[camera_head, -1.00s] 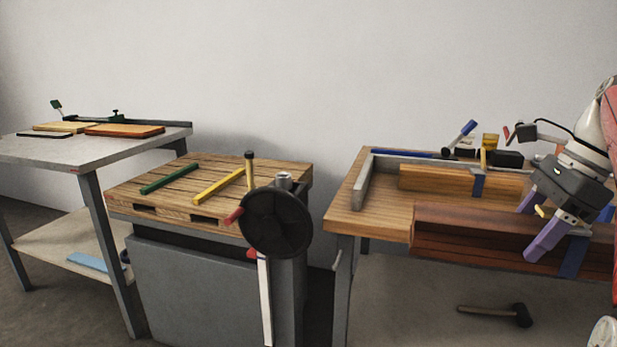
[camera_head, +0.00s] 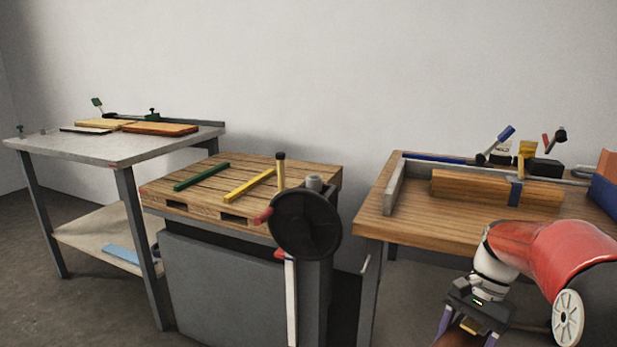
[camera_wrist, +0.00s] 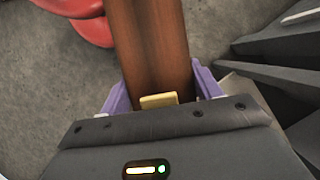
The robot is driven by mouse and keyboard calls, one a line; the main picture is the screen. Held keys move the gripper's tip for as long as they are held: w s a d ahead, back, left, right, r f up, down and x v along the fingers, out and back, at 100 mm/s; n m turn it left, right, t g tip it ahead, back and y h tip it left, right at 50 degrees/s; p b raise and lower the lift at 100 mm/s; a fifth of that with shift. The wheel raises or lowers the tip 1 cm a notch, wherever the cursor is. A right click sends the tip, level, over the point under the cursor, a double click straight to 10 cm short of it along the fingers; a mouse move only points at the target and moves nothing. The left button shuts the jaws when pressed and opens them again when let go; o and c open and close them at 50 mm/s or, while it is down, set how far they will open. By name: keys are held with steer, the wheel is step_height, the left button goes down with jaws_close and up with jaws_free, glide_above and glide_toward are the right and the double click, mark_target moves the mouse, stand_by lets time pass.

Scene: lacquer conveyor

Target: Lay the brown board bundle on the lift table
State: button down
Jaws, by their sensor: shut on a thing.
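My gripper (camera_head: 466,332) is low at the bottom right of the head view, in front of the right-hand workbench. Its purple fingers are shut on the brown board bundle, whose end shows at the bottom edge (camera_head: 455,337). In the wrist view the dark brown bundle (camera_wrist: 150,45) runs away from between the purple fingers (camera_wrist: 158,93); its far end is out of frame. The lift table (camera_head: 225,285) is a grey box left of my gripper, topped by a wooden pallet (camera_head: 215,208) with a green strip (camera_head: 201,176) and a yellow strip (camera_head: 249,185) across it.
The workbench (camera_head: 430,230) holds a lighter board bundle (camera_head: 480,190) with a blue band. A grey table (camera_head: 110,146) with boards stands left.

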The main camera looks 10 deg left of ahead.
steer(key=w+a+f+n+h, duration=0.1)
steer(key=a+f+n, duration=0.2)
steer(key=f, duration=0.5)
steer(key=w+a+f+n+g+h, duration=0.1)
steer(key=w+a+f+n+h, duration=0.1)
steer(key=f+n, duration=0.3)
step_height(320, 180, down, 5)
steer(key=shift+w+a+r+n, duration=0.2)
steer(key=shift+w+a+n, duration=0.1)
steer(key=shift+a, duration=0.2)
